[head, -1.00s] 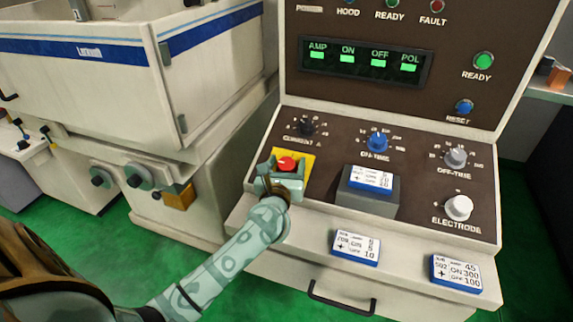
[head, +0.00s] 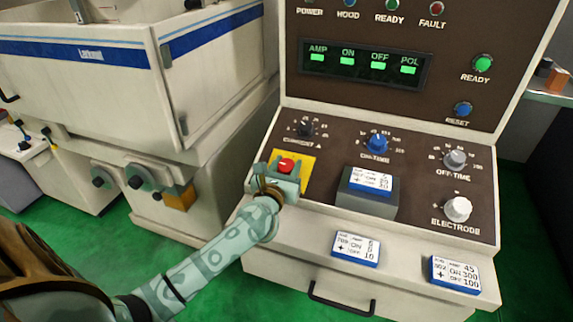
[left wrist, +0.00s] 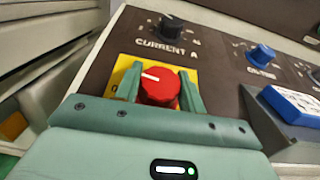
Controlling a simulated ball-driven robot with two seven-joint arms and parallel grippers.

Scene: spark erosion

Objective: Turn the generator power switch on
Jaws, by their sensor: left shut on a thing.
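The generator power switch is a red rotary knob (head: 286,164) on a yellow plate (head: 308,172) at the left of the sloped brown panel. My left gripper (head: 285,171) reaches it from the front. In the left wrist view the red knob (left wrist: 159,93) sits between the two green fingers of my left gripper (left wrist: 160,87), which are closed on its sides. A white mark on the knob points left in that view. The knob's lower part is hidden by the gripper. My right gripper is not in view.
Above the switch is the CURRENT dial (head: 305,130); to its right are the blue ON-TIME dial (head: 377,144) and a grey block (head: 368,203) bearing a card. Two more cards (head: 356,247) (head: 455,274) lie on the front ledge. A green display (head: 365,61) is lit.

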